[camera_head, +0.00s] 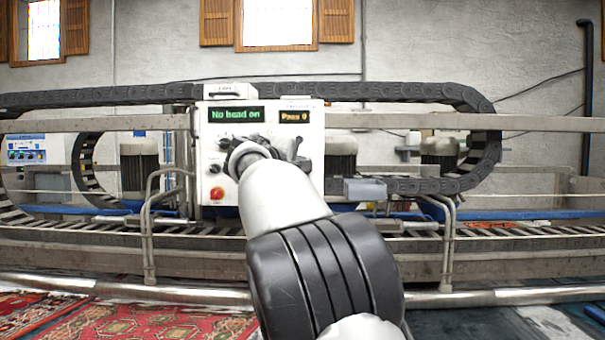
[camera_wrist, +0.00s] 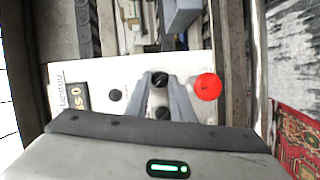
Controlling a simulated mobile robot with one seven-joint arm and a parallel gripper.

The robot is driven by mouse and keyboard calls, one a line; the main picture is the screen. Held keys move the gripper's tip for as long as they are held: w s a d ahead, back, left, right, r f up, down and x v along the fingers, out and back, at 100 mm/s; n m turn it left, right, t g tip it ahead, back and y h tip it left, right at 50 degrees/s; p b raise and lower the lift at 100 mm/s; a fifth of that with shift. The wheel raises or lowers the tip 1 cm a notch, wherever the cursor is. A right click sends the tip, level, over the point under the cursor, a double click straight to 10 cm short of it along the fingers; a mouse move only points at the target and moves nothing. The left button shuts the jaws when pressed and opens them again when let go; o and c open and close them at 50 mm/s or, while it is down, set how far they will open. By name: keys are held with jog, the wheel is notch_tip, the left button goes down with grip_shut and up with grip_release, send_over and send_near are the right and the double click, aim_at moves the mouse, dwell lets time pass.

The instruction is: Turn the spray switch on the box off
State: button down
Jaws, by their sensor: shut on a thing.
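The white control box (camera_head: 234,200) stands in the middle of the head view, with a green-lettered display (camera_head: 236,115) and a smaller amber one reading "Pass 0". Its panel also fills the middle of the wrist view (camera_wrist: 95,72). My gripper (camera_wrist: 161,80) has its two grey fingers on either side of a black knob (camera_wrist: 160,77), closed on it. A second black knob (camera_wrist: 162,113) sits between the fingers, nearer the palm. Another black knob (camera_wrist: 115,95) is to the left. The labels are too small to tell which is the spray switch. My arm hides the gripped knob in the head view.
A red button (camera_head: 216,193) is low on the panel and lies just right of my fingers in the wrist view (camera_wrist: 208,87). A metal rail (camera_head: 150,232) stands before the box. A dark cable chain (camera_head: 400,92) runs behind. Patterned rugs (camera_head: 130,322) lie in front.

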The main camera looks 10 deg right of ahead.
dwell(0.4)
jog(key=c, duration=1.5)
grip_release()
jog(key=shift+c, duration=0.2)
jog(key=shift+s+a, duration=0.1)
jog(key=b+v, duration=0.4)
jog(key=v, duration=1.3)
jog(key=shift+s, duration=0.1)
